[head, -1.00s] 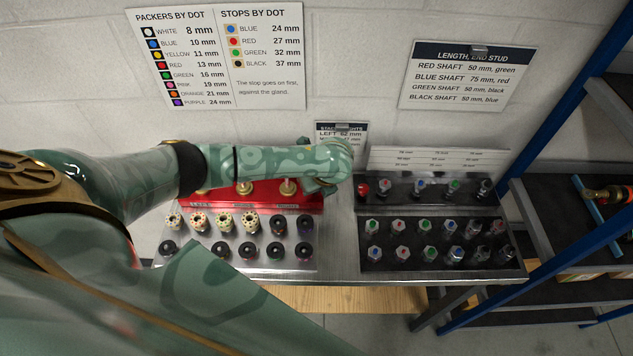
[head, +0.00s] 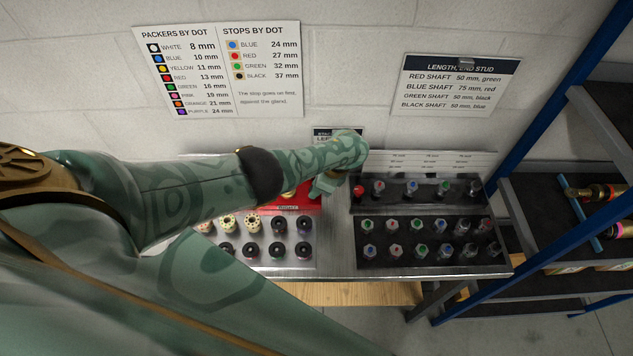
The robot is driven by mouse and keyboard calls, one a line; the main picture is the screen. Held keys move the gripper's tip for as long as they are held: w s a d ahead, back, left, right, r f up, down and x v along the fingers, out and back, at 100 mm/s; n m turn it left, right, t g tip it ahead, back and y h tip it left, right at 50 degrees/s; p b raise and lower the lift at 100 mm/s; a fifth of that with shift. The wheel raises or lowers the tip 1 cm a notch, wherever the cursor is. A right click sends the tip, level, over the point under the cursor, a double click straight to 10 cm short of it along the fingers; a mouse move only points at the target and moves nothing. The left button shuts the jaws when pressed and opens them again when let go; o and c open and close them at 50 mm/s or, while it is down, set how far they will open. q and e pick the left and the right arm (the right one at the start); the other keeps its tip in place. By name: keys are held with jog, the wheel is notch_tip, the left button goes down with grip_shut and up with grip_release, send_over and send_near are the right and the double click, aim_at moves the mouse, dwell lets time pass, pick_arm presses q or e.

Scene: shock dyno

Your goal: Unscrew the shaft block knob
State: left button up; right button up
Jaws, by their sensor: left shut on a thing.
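A red round knob (head: 358,191) stands at the left end of the black shaft block (head: 415,206). My left gripper (head: 322,192) points down over the right end of the red block (head: 290,209), just left of the red knob, with a visible gap between them in the picture. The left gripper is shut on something. The hand and fingers hide what it holds. My right gripper is not in view.
Several shafts with coloured ends (head: 427,224) stand in rows in the black block. A metal tray (head: 262,262) holds packers and stops at left. A blue-framed rack (head: 521,100) stands at right. Signs (head: 455,82) hang on the wall.

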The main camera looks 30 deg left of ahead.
pick_arm(q)
jog(key=shift+f+n+g+h+b, duration=0.1)
jog(key=shift+n+g+h+b, duration=0.25)
jog(key=shift+n, duration=0.65)
jog(key=o, duration=1)
jog(key=shift+w, duration=0.1)
jog(key=p+v, duration=0.9)
jog(key=v, duration=0.7)
jog(key=shift+d, duration=0.2)
